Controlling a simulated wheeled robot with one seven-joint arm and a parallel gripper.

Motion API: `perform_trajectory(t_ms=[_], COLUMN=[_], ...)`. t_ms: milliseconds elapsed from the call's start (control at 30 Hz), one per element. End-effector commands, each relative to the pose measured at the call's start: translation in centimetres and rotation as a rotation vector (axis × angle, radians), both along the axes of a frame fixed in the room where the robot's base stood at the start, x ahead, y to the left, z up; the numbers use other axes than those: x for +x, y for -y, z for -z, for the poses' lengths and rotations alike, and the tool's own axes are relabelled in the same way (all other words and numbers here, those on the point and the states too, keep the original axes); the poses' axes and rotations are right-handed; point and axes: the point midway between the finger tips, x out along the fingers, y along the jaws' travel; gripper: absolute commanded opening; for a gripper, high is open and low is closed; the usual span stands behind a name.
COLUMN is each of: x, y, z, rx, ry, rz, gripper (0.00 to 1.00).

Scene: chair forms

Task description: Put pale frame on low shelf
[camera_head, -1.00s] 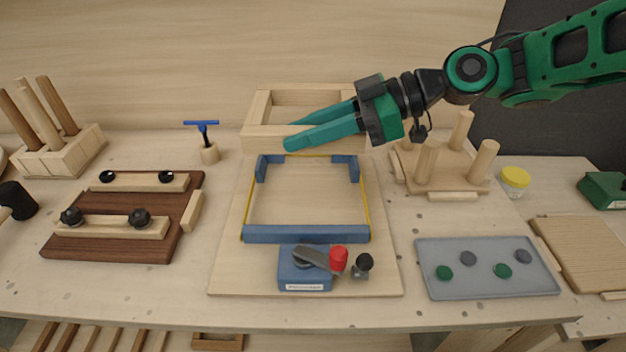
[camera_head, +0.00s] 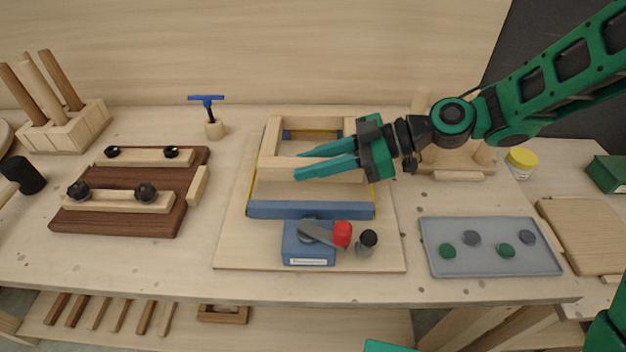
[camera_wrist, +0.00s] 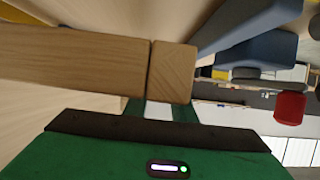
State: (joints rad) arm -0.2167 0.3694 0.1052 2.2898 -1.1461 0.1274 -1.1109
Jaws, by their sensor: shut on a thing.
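The pale frame (camera_head: 272,162) is a rectangle of light wood bars. My gripper (camera_head: 297,165) is shut on its front bar, with one teal finger on each side. In the head view the frame overlaps the back part of the blue-cornered jig (camera_head: 310,210) on the table; its exact height is hard to tell. In the wrist view a pale bar (camera_wrist: 75,60) and a squared bar end (camera_wrist: 172,72) sit just ahead of the gripper. The low shelf (camera_head: 375,325) shows under the table's front edge.
On the low shelf lie several wooden slats (camera_head: 97,312) and a small wooden frame (camera_head: 222,314); bare shelf shows to their right. A blue clamp (camera_head: 308,243) with a red knob stands before the jig. A grey tray (camera_head: 490,262) is at right, a brown fixture (camera_head: 120,222) at left.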

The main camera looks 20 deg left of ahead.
Motion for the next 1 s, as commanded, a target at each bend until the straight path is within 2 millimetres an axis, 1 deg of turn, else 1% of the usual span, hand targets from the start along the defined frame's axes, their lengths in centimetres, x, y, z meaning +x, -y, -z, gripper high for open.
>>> perform_trajectory(t_ms=[33,100,267,333,533,767,800,833,1000], x=[0.0,0.0,0.0,-0.1,-0.1,-0.1,-0.1,-0.1,-0.1], y=[-0.1,-0.1,-0.1,-0.1,0.0,0.0,0.0,0.0,0.0], z=[0.6,1.2,2.0,2.6,5.1,5.5,5.5,5.5,5.4], rx=[0.001,0.003,0.003,0.002,0.000,-0.003,-0.005,-0.004,-0.002], ry=[-0.003,0.000,0.000,-0.001,-0.005,-0.005,-0.007,-0.006,-0.003], rz=[0.000,-0.001,-0.001,-0.002,-0.001,-0.001,-0.001,0.000,-0.001], gripper=[0.00,0.00,0.00,0.00,0.00,0.00,0.36,0.42,0.42])
